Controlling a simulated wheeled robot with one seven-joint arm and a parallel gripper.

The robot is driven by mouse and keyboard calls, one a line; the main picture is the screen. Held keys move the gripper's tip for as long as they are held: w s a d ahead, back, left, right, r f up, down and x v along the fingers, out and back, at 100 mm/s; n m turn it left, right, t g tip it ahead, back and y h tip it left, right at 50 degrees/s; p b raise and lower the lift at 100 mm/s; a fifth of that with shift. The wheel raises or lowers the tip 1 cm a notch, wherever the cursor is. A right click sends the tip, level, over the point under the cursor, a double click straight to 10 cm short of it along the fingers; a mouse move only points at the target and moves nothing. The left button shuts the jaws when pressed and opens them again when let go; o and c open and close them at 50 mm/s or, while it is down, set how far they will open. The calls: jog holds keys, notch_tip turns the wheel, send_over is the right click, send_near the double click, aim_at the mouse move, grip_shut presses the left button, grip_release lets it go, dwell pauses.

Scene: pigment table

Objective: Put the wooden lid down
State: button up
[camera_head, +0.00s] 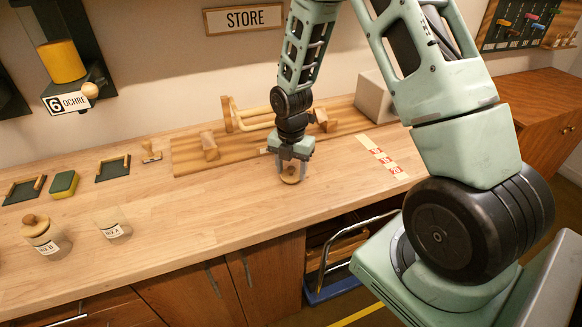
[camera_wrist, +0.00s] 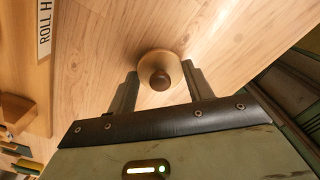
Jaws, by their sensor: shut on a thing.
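The wooden lid (camera_head: 290,179) is a round pale disc with a small knob. My gripper (camera_head: 290,165) points down over the bench (camera_head: 215,210) and is shut on the lid. In the wrist view, the lid (camera_wrist: 158,62) and its darker knob sit between the two fingers of my gripper (camera_wrist: 161,76). The lid is at or just above the bare bench top; I cannot tell whether it touches. An open glass jar labelled A (camera_head: 112,226) stands to the left.
A jar with its lid on, labelled B (camera_head: 42,237), stands at the front left. A wooden rack board (camera_head: 190,163) lies behind my gripper. A strip with red marks (camera_head: 380,156) is to the right. Bench around the lid is clear.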

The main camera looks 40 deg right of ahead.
jog(key=shift+f, duration=0.15)
jog(key=shift+f, duration=0.2)
jog(key=o, duration=0.9)
jog(key=shift+o, duration=0.2)
